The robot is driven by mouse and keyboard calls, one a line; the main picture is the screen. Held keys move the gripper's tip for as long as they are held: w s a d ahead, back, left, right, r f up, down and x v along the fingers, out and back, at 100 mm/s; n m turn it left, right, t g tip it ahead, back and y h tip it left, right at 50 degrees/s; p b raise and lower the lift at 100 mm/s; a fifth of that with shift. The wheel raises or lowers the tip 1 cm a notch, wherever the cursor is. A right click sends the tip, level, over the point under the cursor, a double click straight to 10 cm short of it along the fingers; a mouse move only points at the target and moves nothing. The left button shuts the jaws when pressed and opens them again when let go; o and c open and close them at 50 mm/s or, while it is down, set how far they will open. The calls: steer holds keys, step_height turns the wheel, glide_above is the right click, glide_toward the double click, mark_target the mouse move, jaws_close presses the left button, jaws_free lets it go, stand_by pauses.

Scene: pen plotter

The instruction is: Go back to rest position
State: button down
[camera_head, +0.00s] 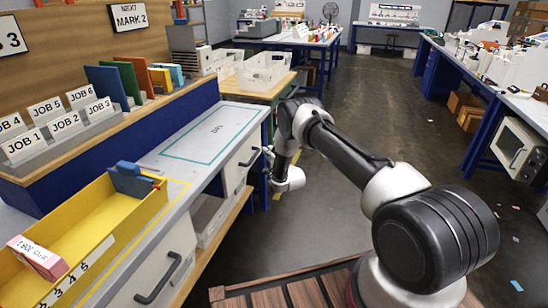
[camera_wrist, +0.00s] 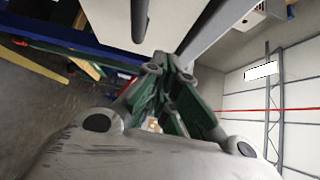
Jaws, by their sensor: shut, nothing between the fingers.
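My gripper (camera_head: 269,164) is at the end of my arm, beside the white drawer front (camera_head: 240,165) of the grey-topped workbench (camera_head: 207,119). In the wrist view, my gripper (camera_wrist: 170,62) has its dark green-grey fingers drawn together with nothing between them. A dark drawer handle (camera_wrist: 139,18) shows just beyond the fingers in that view. In the head view, the upper handle (camera_head: 250,157) is close to the fingertips; I cannot tell whether they touch.
A yellow tray (camera_head: 127,214) with a pink block (camera_head: 37,257) and a blue piece (camera_head: 131,180) stands at left. The floor (camera_head: 365,120) is open between the benches. A blue-legged bench (camera_head: 478,75) stands right.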

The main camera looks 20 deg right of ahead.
steer(key=s+d+f+n+g+h, duration=0.25)
steer(key=s+f+n+g, duration=0.4)
steer(key=s+f, duration=0.7)
steer(key=s+d+n+g, duration=0.2)
steer(key=s+g, duration=0.3)
steer(key=s+d+r+n, duration=0.2)
steer(key=s+r, duration=1.2)
steer(key=r, duration=0.4)
steer(key=s+d+r+n+g, duration=0.1)
steer(key=s+d+r+n, duration=0.1)
steer(key=s+r, duration=1.3)
steer(key=s+d+r+n, duration=0.2)
steer(key=s+r, duration=1.2)
steer(key=r, duration=0.8)
steer(key=shift+s+r+n+g+h, duration=0.15)
steer(key=shift+r+n+g+h, duration=0.25)
steer(key=shift+n, duration=0.25)
